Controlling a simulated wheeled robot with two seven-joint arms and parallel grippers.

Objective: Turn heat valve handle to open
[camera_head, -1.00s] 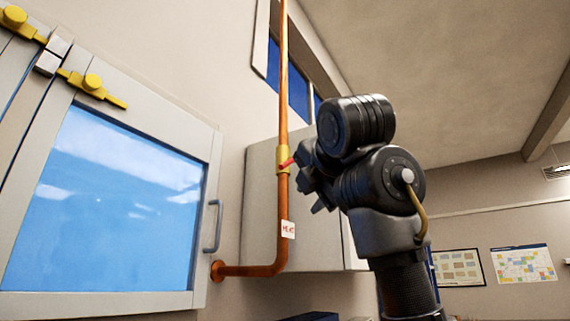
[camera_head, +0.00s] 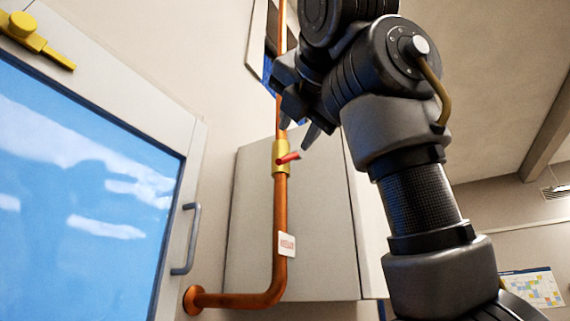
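The valve has a yellow brass body (camera_head: 280,165) on a vertical copper pipe (camera_head: 280,215). Its short red handle (camera_head: 290,157) sticks out to the right and slightly up, across the pipe. My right gripper (camera_head: 299,122) is just above the handle in the picture, its dark fingers spread apart and pointing down. Nothing shows between the fingers, and the handle looks clear of them. Part of the pipe above the valve is hidden behind the gripper. A white tag with red lettering (camera_head: 287,244) hangs on the pipe below the valve. My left gripper is out of view.
A grey cabinet (camera_head: 320,220) stands behind the pipe. At left is a framed glass panel (camera_head: 80,190) with a grey pull handle (camera_head: 187,238) and a yellow latch (camera_head: 35,40). The pipe bends left near the bottom to a wall flange (camera_head: 193,300).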

